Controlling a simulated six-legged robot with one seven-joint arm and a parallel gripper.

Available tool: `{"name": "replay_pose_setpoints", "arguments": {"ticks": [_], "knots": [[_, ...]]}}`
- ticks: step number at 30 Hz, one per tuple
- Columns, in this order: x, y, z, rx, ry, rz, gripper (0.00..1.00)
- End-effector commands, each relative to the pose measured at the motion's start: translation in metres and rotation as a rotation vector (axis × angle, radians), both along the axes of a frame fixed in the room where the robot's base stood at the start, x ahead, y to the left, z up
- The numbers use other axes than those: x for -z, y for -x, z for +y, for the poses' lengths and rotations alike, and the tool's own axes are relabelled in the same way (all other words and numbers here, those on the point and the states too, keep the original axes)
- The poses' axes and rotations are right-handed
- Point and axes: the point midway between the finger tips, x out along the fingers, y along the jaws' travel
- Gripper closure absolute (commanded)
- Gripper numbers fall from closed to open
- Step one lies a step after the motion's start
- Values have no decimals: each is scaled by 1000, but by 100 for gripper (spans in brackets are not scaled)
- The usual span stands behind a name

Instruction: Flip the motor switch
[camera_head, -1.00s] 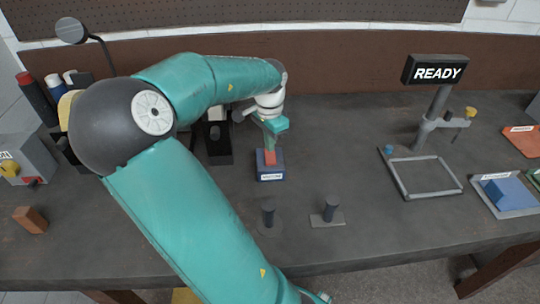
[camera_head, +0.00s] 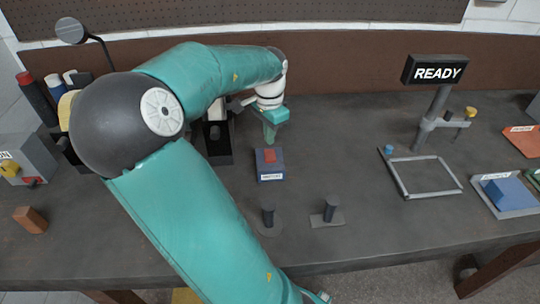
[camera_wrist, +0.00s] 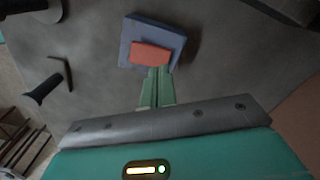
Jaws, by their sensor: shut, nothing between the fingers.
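The motor switch is a blue box (camera_head: 270,172) with a red rocker (camera_head: 269,156) on top and a white label on its front. It stands on the bench in the middle of the head view. My gripper (camera_head: 269,140) is shut and empty, with its green fingers pointing down just behind the red rocker. In the wrist view the blue box (camera_wrist: 140,32) and its red rocker (camera_wrist: 151,54) lie just beyond the shut fingertips (camera_wrist: 159,70). I cannot tell whether the fingertips touch the rocker.
Two dark pegs (camera_head: 268,214) (camera_head: 331,210) stand in front of the switch. A black holder (camera_head: 218,145) is close to its left. A grey frame (camera_head: 424,178) and a READY sign (camera_head: 436,71) are to the right. Bare bench lies between switch and frame.

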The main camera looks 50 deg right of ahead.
Motion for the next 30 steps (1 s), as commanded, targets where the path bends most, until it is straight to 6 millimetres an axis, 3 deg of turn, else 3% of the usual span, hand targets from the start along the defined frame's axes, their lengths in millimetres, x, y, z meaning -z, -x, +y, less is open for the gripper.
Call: {"name": "replay_pose_setpoints", "arguments": {"ticks": [15, 30], "knots": [[-36, 0, 0, 1, 0, -1, 100], [-37, 0, 0, 1, 0, 0, 100]]}}
